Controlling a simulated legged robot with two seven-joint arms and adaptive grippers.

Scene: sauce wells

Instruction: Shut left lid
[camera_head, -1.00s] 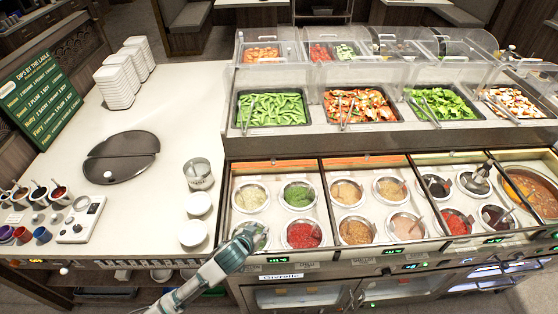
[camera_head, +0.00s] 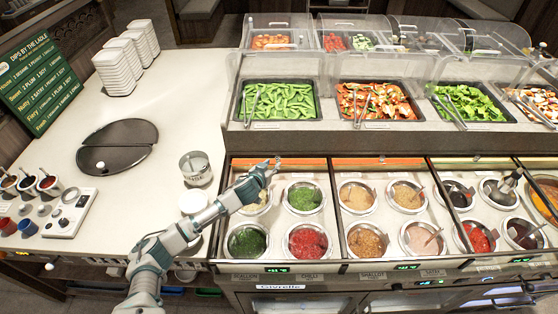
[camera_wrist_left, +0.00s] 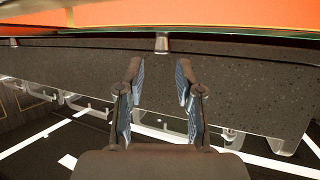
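The left sauce section has an orange-edged strip, seemingly its raised lid (camera_head: 302,162), along its back edge. In the left wrist view an orange panel (camera_wrist_left: 160,14) fills the top, with a small metal piece (camera_wrist_left: 162,42) below it. My left gripper (camera_head: 270,168) is over the back left of that section, close to the orange edge. In the wrist view its two fingers (camera_wrist_left: 159,75) are apart with nothing between them. Contact with the lid cannot be told. The left arm partly hides the back left sauce well. My right gripper is not in view.
Sauce wells (camera_head: 305,241) stand open below the arm. A stone ledge with vegetable trays (camera_head: 275,102) rises behind. On the left counter are a dark two-part round plate (camera_head: 117,146), a metal tin (camera_head: 195,168) and stacked white containers (camera_head: 115,70).

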